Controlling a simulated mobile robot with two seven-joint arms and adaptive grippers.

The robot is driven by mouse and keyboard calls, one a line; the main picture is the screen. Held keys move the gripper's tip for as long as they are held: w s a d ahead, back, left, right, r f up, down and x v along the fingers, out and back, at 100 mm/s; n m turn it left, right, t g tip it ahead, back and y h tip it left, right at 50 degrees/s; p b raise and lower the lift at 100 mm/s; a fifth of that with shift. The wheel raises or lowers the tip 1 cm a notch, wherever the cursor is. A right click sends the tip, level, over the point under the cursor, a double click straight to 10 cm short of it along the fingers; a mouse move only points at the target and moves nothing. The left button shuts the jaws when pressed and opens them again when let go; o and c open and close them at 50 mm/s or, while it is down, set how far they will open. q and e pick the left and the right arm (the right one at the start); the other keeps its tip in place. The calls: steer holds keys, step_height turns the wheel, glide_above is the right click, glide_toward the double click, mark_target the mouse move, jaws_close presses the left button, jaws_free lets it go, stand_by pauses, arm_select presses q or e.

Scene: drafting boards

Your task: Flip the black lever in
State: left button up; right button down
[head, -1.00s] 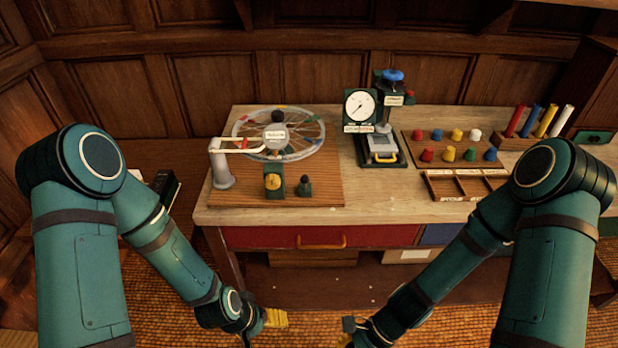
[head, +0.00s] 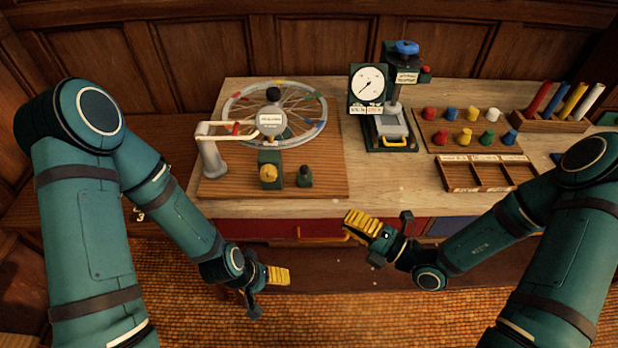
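A small black upright piece (head: 305,176), which may be the black lever, stands at the front right of the wooden board (head: 325,150). A black knob (head: 272,94) also tops the round labelled plate by the spoked wheel (head: 308,103); I cannot tell for sure which is the lever. My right gripper (head: 362,224) is raised over the bench's front edge, below and right of the small black piece and apart from it. My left gripper (head: 277,276) hangs low in front of the bench over the floor. Both show yellow finger pads edge-on; their opening is unclear, and nothing shows in them.
On the board, a grey post with a red-marked arm (head: 212,150) stands left and a yellow knob (head: 268,172) at the front. A dial press (head: 388,130), coloured pegs (head: 465,138) and a divided tray (head: 485,173) lie right. The bench top (head: 390,185) between is bare.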

mark_target(305, 174)
steer(key=shift+s, duration=0.1)
steer(key=shift+w+d+r+b+x, duration=0.15)
steer(key=shift+w+d+x, duration=0.2)
steer(key=shift+x, duration=1.8)
steer(key=shift+w+d+b+x, duration=0.2)
steer(key=shift+w+x, duration=0.25)
steer(key=shift+x, duration=1.75)
steer(key=shift+w+d+r+b+x, duration=0.15)
steer(key=shift+w+d+x, duration=0.2)
steer(key=shift+x, duration=1.8)
